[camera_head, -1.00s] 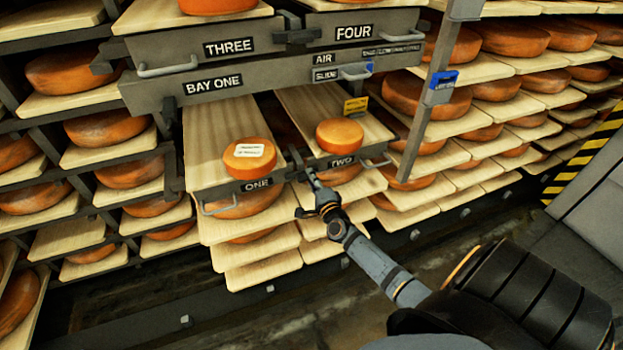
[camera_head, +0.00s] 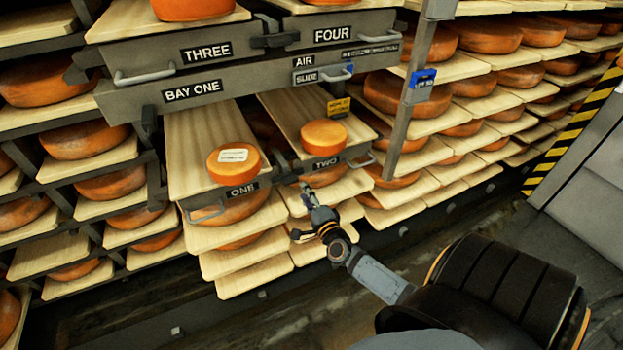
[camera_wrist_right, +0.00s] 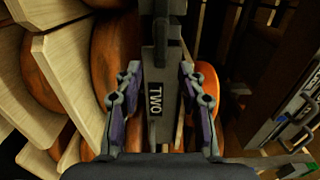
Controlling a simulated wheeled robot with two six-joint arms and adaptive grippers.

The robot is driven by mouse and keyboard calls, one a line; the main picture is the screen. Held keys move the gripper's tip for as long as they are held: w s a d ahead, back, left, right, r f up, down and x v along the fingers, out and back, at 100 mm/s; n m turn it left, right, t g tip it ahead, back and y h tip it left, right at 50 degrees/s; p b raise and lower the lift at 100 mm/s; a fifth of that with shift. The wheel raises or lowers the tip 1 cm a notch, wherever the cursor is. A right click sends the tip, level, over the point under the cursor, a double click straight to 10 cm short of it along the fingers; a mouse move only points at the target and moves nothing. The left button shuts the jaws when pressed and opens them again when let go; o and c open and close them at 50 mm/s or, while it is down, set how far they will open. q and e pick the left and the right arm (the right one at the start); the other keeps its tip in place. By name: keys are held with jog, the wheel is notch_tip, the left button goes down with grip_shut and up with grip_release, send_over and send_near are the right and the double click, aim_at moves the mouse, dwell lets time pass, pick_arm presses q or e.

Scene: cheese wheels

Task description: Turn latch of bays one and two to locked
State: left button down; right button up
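Drawer board ONE (camera_head: 197,150) and drawer board TWO (camera_head: 285,112) stick out below the BAY ONE beam, each with an orange cheese wheel on top. A dark latch (camera_head: 281,166) sits at the left end of the TWO front, beside the ONE front; its exact setting is too small to tell. My right gripper (camera_head: 304,189) is just in front of and below it, apparently clear of it. In the right wrist view its fingers (camera_wrist_right: 160,90) are spread, with the TWO label (camera_wrist_right: 155,98) showing between them and nothing held. My left gripper is not in view.
Dark latches also show by drawers THREE (camera_head: 78,68) and FOUR (camera_head: 268,38). Wire handles (camera_head: 206,213) project from the drawer fronts. A grey post (camera_head: 410,110) with a blue tag stands right of TWO. Cheese shelves lie around; the floor ahead is clear.

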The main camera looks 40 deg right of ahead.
jog(key=v, duration=0.5)
jog(key=shift+s, duration=0.15)
